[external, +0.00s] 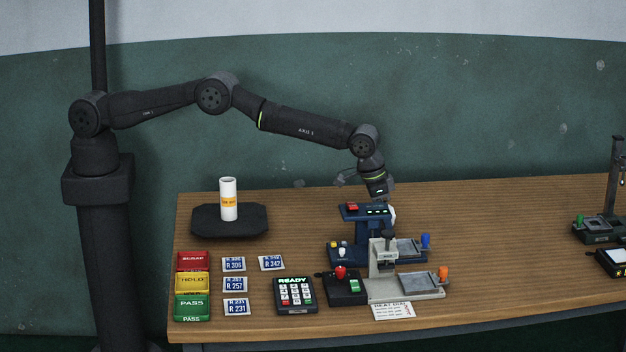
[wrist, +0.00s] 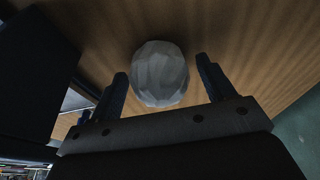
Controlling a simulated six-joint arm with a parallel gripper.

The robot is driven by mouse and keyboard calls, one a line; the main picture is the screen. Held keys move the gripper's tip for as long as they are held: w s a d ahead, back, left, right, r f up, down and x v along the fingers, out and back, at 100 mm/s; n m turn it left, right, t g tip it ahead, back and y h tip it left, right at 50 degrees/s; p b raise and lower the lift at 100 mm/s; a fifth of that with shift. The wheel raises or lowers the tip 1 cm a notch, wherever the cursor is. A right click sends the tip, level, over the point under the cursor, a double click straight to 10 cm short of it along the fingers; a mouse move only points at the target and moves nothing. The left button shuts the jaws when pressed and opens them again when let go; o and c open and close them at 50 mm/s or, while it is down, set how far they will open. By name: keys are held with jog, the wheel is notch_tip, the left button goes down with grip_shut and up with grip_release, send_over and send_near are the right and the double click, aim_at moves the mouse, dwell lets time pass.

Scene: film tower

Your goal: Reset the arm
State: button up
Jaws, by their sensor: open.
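My arm reaches from the column at the left, across the back of the bench, to the right. My gripper (external: 381,195) points down just above the dark blue machine (external: 368,222), near its right side. In the wrist view my gripper (wrist: 162,80) has its two fingers apart, with gaps beside a pale, faceted round thing (wrist: 160,73) that appears between or beyond them. A white part (external: 392,214) shows just below my gripper at the blue machine; I cannot tell whether it is the same thing.
A grey press (external: 383,262) stands in front of the blue machine. A white canister (external: 228,198) stands on a black tray (external: 205,228). Keypad (external: 295,295), number cards (external: 236,284) and coloured bins (external: 192,282) lie left.

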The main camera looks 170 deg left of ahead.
notch_tip(320, 180, up, 15)
jog(key=w+d+m, duration=0.1)
jog(key=w+d, duration=0.4)
jog(key=d, duration=0.7)
jog(key=w+d, duration=0.5)
jog(key=d, duration=0.8)
jog(key=shift+d+r+m+t, duration=0.25)
jog(key=shift+r+m+t, duration=0.05)
jog(key=shift+r+m, duration=0.1)
jog(key=s+a+n, duration=0.1)
jog(key=s+a, duration=0.2)
jog(key=a, duration=1.4)
jog(key=shift+r, duration=0.2)
jog(key=shift+s, duration=0.1)
